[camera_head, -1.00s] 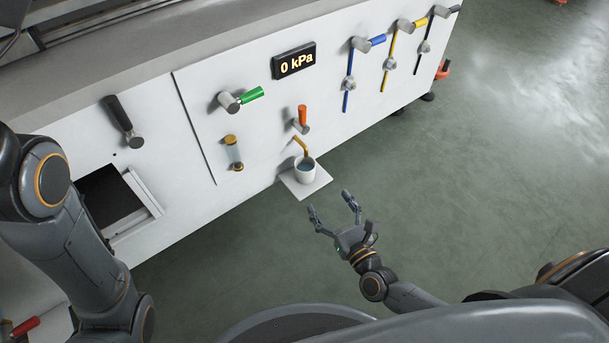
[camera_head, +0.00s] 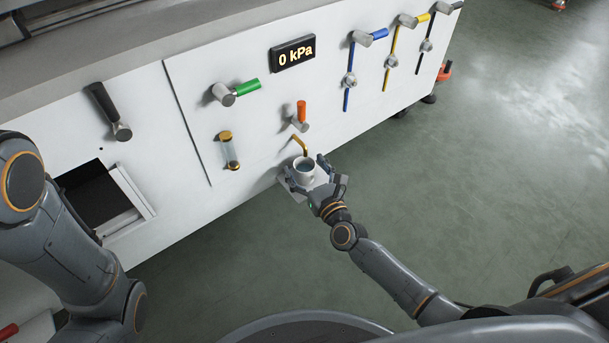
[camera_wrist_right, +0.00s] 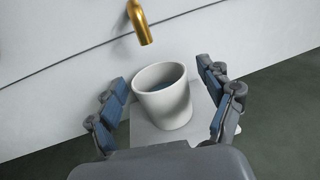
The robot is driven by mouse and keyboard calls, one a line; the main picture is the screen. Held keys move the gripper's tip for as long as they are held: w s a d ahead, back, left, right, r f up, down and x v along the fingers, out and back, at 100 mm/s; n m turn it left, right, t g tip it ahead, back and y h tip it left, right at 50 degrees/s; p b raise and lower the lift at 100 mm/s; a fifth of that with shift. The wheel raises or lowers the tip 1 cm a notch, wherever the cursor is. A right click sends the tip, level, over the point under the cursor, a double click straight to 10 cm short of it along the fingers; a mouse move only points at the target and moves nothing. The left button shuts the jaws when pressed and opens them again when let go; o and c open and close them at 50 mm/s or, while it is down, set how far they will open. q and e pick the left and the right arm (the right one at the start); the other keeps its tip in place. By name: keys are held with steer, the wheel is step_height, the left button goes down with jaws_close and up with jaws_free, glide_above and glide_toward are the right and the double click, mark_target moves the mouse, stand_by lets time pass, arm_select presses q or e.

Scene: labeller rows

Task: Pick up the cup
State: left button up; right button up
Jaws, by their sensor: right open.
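The white cup (camera_head: 304,173) stands upright on a small white shelf (camera_head: 288,191) below a brass spout (camera_head: 299,145) on the machine's front. Dark bluish liquid shows inside it. My right gripper (camera_head: 307,174) is open with its fingers on either side of the cup. In the right wrist view the cup (camera_wrist_right: 163,100) sits between the two spread fingers of the gripper (camera_wrist_right: 166,102), with a visible gap on both sides. The brass spout (camera_wrist_right: 139,24) is just beyond the cup. My left arm is at the left of the head view; its gripper is out of view.
The white panel carries an orange-handled valve (camera_head: 301,114), a green-handled valve (camera_head: 236,91), a glass tube (camera_head: 230,152) and a "0 kPa" display (camera_head: 293,53). A dark opening (camera_head: 92,194) is at the left. The green floor (camera_head: 480,170) is clear at right.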

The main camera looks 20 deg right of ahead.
steer(key=shift+w, duration=0.3)
steer(key=c, duration=1.3)
steer(key=shift+r, duration=0.15)
